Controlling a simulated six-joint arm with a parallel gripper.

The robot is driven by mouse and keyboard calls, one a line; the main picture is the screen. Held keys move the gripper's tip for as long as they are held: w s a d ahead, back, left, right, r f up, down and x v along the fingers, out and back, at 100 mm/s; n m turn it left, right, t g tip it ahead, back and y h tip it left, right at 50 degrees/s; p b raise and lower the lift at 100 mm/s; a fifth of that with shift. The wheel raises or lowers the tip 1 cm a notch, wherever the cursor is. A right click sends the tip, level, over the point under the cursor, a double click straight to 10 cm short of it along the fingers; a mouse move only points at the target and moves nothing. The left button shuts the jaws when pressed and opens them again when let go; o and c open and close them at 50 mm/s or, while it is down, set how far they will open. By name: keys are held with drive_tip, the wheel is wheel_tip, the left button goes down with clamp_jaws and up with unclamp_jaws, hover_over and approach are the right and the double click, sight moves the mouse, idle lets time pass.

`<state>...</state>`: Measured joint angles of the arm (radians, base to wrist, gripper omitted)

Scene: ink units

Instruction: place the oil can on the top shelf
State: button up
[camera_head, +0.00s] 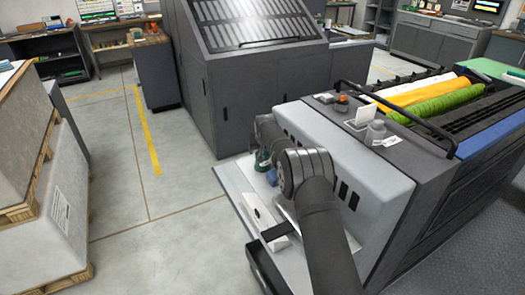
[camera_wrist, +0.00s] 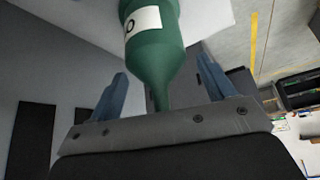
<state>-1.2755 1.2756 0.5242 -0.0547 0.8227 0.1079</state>
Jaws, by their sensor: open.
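The oil can is a dark green bottle with a white label and a tapering spout, large in the wrist view (camera_wrist: 157,50). In the head view only a small green part of it (camera_head: 262,158) shows beside my arm, which hides the rest. My gripper (camera_wrist: 162,66) is open, with its two blue fingers on either side of the can's tapered part and spout. Gaps show between the can and both fingers. The gripper (camera_head: 270,176) is mostly hidden behind my wrist in the head view. I cannot tell which surface is the top shelf.
A pale ledge (camera_head: 236,183) runs along the press side, with a white box (camera_head: 262,218) on it. The press top (camera_head: 320,108) carries a grey container (camera_head: 376,131), a white card and a rail. A large dark cabinet (camera_head: 225,105) stands behind.

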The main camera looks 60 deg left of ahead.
drive_tip(key=v, duration=1.1)
drive_tip(key=shift+r, duration=0.4)
drive_tip(key=shift+d, duration=0.15)
drive_tip(key=x, duration=1.2)
drive_tip(key=shift+f, duration=0.25)
drive_tip(key=shift+r, duration=1.3)
drive_tip(key=shift+f, duration=0.1)
